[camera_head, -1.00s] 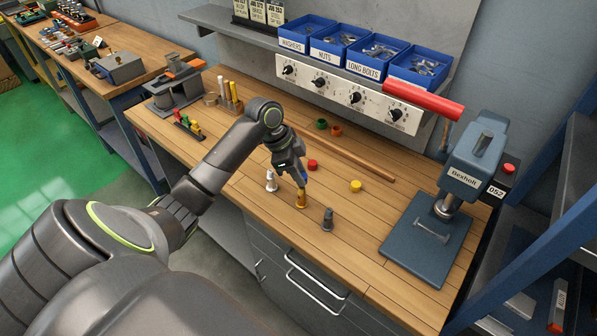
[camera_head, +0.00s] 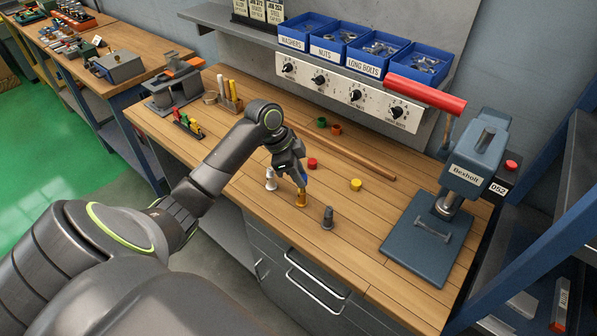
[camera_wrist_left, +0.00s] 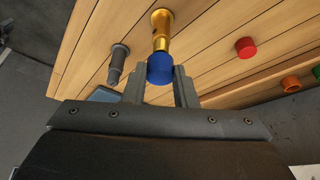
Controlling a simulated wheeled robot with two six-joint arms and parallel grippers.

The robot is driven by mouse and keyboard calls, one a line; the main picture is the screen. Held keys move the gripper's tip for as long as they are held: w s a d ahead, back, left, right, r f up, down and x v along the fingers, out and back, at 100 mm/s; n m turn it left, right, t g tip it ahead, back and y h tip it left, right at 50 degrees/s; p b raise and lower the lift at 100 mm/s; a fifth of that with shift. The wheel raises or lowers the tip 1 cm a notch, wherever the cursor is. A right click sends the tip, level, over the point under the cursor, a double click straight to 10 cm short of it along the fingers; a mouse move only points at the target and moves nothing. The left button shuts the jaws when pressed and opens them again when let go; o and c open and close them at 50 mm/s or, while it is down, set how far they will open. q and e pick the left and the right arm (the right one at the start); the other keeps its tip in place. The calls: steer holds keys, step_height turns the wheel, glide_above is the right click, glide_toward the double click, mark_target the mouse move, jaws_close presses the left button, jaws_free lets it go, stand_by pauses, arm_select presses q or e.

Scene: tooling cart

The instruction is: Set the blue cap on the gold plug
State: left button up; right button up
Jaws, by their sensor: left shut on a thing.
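The gold plug (camera_head: 301,199) stands upright on the wooden bench; it also shows in the left wrist view (camera_wrist_left: 161,32). My left gripper (camera_head: 301,182) is just above it, pointing down. In the left wrist view its fingertips (camera_wrist_left: 160,76) are shut on the blue cap (camera_wrist_left: 160,69). The cap lines up with the plug's near end and overlaps it in that view; I cannot tell whether it is seated or just above. In the head view the cap is mostly hidden by the fingers. My right gripper is not in view.
A silver plug (camera_head: 270,179) stands left of the gold one and a dark grey plug (camera_head: 328,217) right of it. A red cap (camera_head: 312,163) and a yellow cap (camera_head: 356,185) lie behind. A blue press (camera_head: 426,240) stands at the right.

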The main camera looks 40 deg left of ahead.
arm_select(q)
steer(key=shift+p, duration=0.3)
stand_by(0.5)
steer(key=shift+f, duration=0.7)
stand_by(0.8)
steer(key=shift+f, duration=0.35)
stand_by(0.7)
steer(key=o, duration=1)
steer(key=shift+o, duration=0.4)
steer(key=o, duration=0.4)
